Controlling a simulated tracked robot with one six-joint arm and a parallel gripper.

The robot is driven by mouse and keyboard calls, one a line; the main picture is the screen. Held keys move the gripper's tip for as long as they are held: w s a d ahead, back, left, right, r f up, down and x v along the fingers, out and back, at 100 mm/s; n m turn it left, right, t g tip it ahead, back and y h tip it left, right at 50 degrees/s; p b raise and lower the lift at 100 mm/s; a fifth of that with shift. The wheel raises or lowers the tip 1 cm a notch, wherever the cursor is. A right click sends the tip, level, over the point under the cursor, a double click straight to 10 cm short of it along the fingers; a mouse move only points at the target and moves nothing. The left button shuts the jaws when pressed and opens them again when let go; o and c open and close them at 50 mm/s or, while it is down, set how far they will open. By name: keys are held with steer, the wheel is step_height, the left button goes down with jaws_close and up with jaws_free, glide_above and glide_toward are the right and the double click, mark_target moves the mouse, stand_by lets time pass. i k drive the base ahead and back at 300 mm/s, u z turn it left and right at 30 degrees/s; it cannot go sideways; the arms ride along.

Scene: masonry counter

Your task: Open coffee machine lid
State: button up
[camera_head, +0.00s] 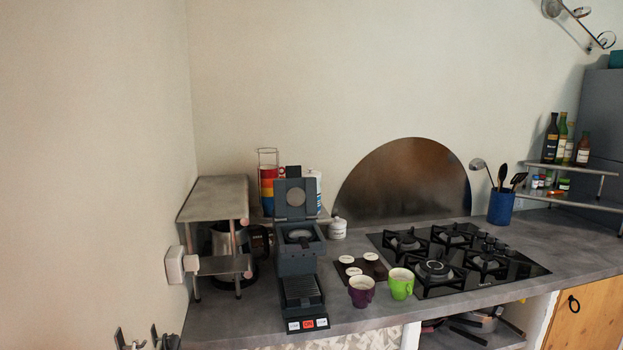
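The dark grey coffee machine (298,262) stands on the counter at centre left. Its lid (295,199) stands upright, hinged at the back. The round brew opening (299,236) below it is exposed. A drip tray and a row of small buttons (307,324) face the front. My gripper (138,340) shows only partly at the bottom left edge, its two dark fingertips apart with nothing visible between them. It is well clear of the machine, to the left and lower. The rest of it is cut off by the frame.
A metal shelf (213,200) with a pot under it stands left of the machine, near a wall socket (176,264). Purple (361,292) and green (401,284) cups stand to its right, before a gas hob (455,259). Space above the lid is free.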

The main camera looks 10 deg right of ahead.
mark_target(294, 196)
steer(key=u, duration=0.05)
steer(key=i, duration=0.9)
